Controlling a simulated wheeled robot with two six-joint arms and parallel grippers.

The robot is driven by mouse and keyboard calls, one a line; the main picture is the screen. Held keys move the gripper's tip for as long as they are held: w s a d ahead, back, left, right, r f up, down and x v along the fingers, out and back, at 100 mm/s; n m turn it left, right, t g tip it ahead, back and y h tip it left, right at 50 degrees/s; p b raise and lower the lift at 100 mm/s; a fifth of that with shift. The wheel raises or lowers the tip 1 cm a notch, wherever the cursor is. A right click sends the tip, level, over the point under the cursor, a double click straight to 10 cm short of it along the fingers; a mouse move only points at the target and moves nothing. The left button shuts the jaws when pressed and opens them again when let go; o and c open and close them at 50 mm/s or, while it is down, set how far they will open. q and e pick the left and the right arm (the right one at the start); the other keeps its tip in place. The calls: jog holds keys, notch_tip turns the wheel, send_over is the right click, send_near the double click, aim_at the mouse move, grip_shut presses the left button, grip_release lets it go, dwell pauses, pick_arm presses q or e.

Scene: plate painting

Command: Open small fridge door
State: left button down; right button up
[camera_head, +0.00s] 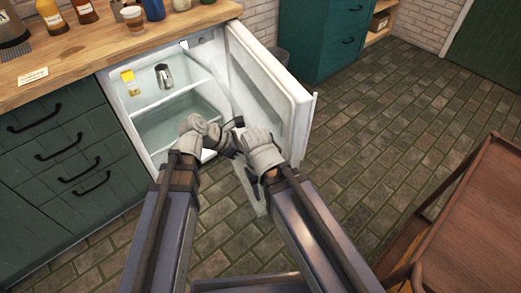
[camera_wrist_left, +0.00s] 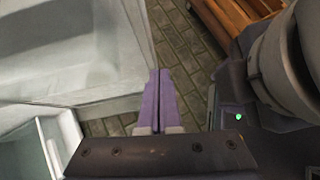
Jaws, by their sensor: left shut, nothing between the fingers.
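The small white fridge (camera_head: 172,108) is built in under the wooden counter. Its door (camera_head: 270,82) stands wide open, swung out to the right, with the inner side showing. Inside are a shelf, a metal pitcher (camera_head: 163,76) and a small yellow item (camera_head: 128,80). My left gripper (camera_head: 232,135) is in front of the fridge opening near the door's inner side. In the left wrist view its purple fingers (camera_wrist_left: 159,75) are together and empty, beside white fridge surfaces. My right arm's wrist (camera_head: 262,150) is close to the door's lower part; its fingers cannot be made out.
Bottles and a cup (camera_head: 132,18) stand on the counter (camera_head: 90,55). Green drawers (camera_head: 55,150) are left of the fridge. A green cabinet (camera_head: 318,40) stands behind the door, with a dark bin beside it. A brown wooden table (camera_head: 475,220) is at the right; tiled floor between is clear.

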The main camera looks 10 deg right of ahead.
pick_arm(q)
jog(key=w+a+n+t+h+b, duration=0.1)
jog(key=w+a+t+h+b, duration=0.25)
jog(key=a+h+b, duration=0.9)
jog(key=y+b, duration=0.4)
send_near(282, 130)
jog(key=a, duration=0.1)
jog(key=w+a, duration=0.1)
jog(key=a, duration=0.1)
jog(key=shift+w+a+t, duration=0.2)
jog(key=shift+a+t, duration=0.05)
jog(key=shift+a, duration=0.05)
jog(key=x, duration=0.4)
jog(key=s+x, duration=0.1)
jog(key=x, duration=0.4)
jog(key=s+x, duration=0.1)
jog(key=x, duration=0.3)
jog(key=shift+s+d+f, duration=0.1)
jog(key=shift+s+d, duration=0.05)
jog(key=shift+d, duration=0.45)
